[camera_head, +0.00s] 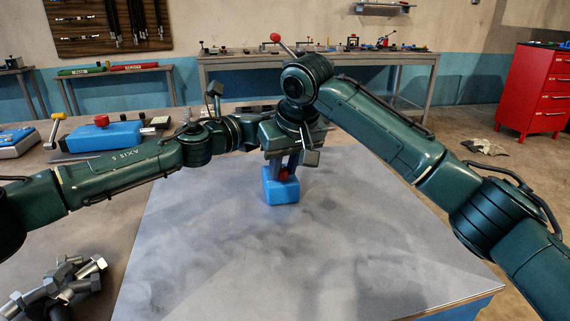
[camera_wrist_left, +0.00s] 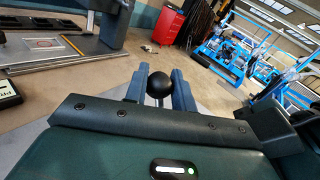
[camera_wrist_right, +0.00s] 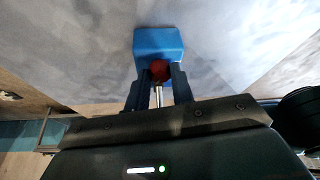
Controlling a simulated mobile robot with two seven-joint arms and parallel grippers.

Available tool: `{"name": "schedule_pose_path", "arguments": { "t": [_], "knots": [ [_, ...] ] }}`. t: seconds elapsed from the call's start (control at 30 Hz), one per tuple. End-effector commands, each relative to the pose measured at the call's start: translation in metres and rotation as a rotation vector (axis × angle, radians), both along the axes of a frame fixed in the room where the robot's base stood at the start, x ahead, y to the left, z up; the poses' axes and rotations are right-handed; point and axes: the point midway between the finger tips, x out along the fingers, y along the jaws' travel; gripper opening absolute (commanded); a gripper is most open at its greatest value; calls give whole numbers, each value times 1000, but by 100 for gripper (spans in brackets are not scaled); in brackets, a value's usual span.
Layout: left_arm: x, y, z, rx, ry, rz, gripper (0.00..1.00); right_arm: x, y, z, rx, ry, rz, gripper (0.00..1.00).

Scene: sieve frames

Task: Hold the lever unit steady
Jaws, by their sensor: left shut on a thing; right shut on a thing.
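The lever unit is a blue block (camera_head: 281,190) on the grey table mat, with a red knob (camera_head: 284,174) above it. In the right wrist view the blue block (camera_wrist_right: 158,42), the red knob (camera_wrist_right: 159,69) and a metal rod (camera_wrist_right: 159,95) show between the fingers. My right gripper (camera_head: 283,163) points down and is shut on the lever unit; the exact contact is hard to see. My left gripper (camera_wrist_left: 158,80) is shut on a black ball (camera_wrist_left: 159,85). In the head view its fingers are hidden behind my right wrist.
Loose bolts (camera_head: 60,285) lie at the front left. A blue box with a red knob (camera_head: 101,128) stands at the back left. The mat (camera_head: 400,240) is clear to the right. A red cabinet (camera_head: 535,90) stands beyond the table.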

Motion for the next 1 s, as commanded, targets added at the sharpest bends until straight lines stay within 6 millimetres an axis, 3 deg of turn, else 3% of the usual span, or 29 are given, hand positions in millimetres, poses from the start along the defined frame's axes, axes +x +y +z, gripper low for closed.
{"name": "schedule_pose_path", "arguments": {
  "t": [0.17, 0.43, 0.47, 0.7, 1.0],
  "knots": [
    [0, 0, -1, 1, 1, 0, 0, 0, 1, 0, 2, 0, -95, 1],
    [0, 0, -1, 1, 1, 0, 0, 0, 1, 1, 1, -2, -98, 1],
    [0, 0, -1, 1, 1, 0, 0, 0, 1, 1, 1, -2, -98, 26],
    [0, 0, -1, 1, 1, 0, 0, 0, 1, 0, 1, -1, -97, 46],
    [0, 0, -1, 1, 1, 0, 0, -1, 0, 4, 2, -1, -97, 46]
  ]
}}
